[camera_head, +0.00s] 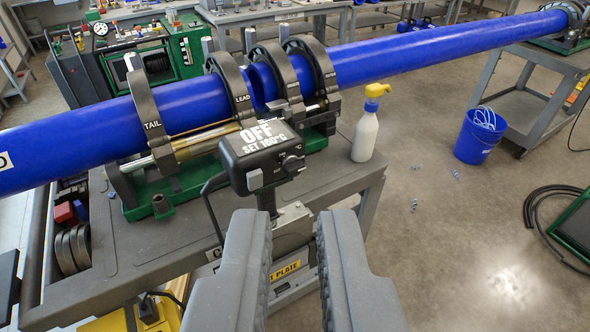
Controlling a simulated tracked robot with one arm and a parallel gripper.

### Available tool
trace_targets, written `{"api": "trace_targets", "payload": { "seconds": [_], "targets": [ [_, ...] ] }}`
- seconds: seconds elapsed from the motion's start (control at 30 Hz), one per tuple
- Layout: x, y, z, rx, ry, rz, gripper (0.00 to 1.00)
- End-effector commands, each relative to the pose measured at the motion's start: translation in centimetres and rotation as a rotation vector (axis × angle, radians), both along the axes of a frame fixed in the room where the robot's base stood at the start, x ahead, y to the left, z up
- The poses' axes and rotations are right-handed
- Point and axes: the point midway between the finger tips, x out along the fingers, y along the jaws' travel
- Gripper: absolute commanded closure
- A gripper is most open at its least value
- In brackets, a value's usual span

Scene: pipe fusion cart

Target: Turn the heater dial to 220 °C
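The heater's control box (262,160) is a dark unit near the front edge of the cart. The heater dial (292,163) is a small black knob at the right of the box's front face. A light grey switch (254,180) sits at the left of that face. My gripper (292,222) has two grey ridged fingers, open with nothing between them. The fingers are nearer the camera and appear below the control box, apart from the dial. The dial's exact pointer angle is too small to read.
A blue pipe (420,50) runs across the cart through clamps marked TAIL and LEAD. A white spray bottle (366,130) with a yellow head stands right of the box on the cart (140,255). A blue bucket (478,138) and black hose lie on the floor at right.

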Motion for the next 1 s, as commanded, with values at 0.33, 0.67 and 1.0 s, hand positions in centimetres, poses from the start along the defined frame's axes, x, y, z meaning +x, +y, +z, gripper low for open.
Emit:
{"api": "trace_targets", "payload": {
  "seconds": [0.33, 0.67, 1.0],
  "targets": [
    [7.1, -7.7, -1.3, -0.709, -0.109, -0.067, 0.45],
    [15.8, -12.0, -6.6, -1.884, -0.209, 0.032, 0.45],
    [19.8, -9.8, -20.9, -2.826, -0.559, 0.301, 0.45]
  ]
}}
